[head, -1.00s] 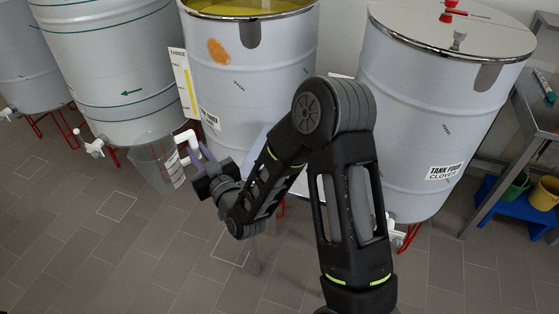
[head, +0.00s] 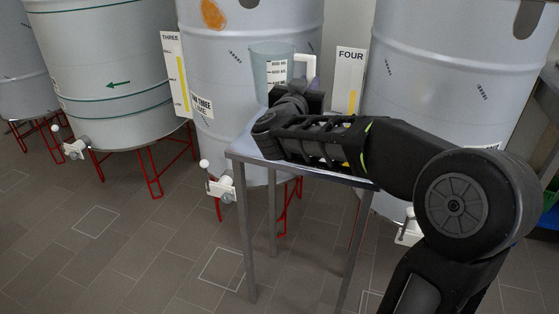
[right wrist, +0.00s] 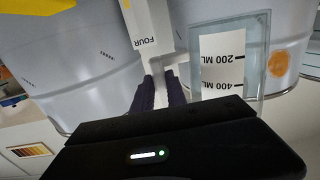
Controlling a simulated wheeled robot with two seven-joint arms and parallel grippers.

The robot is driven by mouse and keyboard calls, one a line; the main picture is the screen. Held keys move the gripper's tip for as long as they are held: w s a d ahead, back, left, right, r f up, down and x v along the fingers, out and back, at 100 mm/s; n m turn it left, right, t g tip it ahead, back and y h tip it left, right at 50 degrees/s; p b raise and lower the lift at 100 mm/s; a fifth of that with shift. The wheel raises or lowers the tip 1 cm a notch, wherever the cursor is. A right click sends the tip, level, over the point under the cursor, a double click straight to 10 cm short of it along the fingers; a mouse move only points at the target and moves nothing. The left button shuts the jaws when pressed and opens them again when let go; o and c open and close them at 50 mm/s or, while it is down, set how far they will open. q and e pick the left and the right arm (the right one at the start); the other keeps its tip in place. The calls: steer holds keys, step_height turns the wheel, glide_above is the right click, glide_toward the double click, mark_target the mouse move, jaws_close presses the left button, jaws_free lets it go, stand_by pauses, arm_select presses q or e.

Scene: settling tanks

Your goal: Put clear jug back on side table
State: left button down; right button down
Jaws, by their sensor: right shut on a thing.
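The clear jug (head: 268,68), with a white label and a white handle, is above or on the far part of the grey side table (head: 241,150). My right wrist hides its base, so I cannot tell if it touches the top. My right gripper (head: 302,90) is at the handle side of the jug. In the right wrist view the gripper (right wrist: 161,88) has its dark fingers closed on the white handle, beside the jug (right wrist: 255,85) with its 200 and 400 ML marks. My left gripper is not in view.
Tank three (head: 235,150) stands just behind the table, and tank four (head: 425,85) is behind it to the right. A white tap (head: 222,185) juts out by the table's left edge. The FOUR sign (head: 349,70) stands behind the table. Floor at left front is clear.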

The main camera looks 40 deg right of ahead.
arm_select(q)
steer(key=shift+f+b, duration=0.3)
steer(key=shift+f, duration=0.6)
arm_select(e)
steer(key=shift+s+d+f, duration=0.1)
steer(key=shift+s+d, duration=0.35)
steer(key=shift+s, duration=0.15)
